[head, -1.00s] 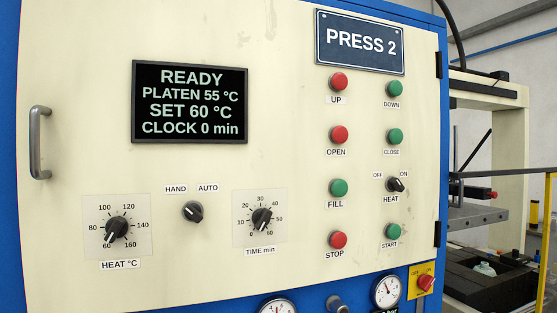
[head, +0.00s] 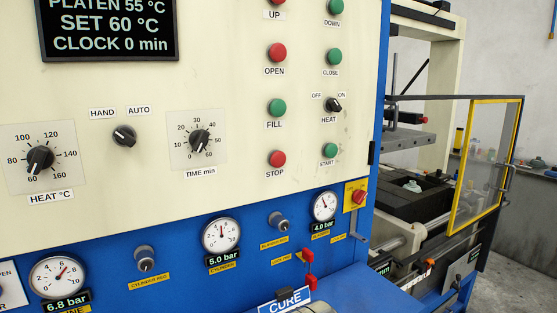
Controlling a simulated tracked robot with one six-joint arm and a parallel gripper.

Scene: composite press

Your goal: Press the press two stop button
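The red stop button (head: 277,159) is on the cream panel (head: 100,85) of press two, with the label STOP below it. It is the lowest in its column, under the green FILL button (head: 277,107) and the red OPEN button (head: 277,52). The green START button (head: 329,151) is to its right. The display (head: 108,28) reads platen 55 °C, set 60 °C, clock 0 min; its top line is cut off. My gripper is not in view.
Gauges such as the 5.0 bar gauge (head: 221,236) and regulator knobs (head: 145,258) stick out from the blue lower panel. A red switch on a yellow plate (head: 357,196) is at its right. A yellow-framed guard (head: 484,165) stands open beside the press bed.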

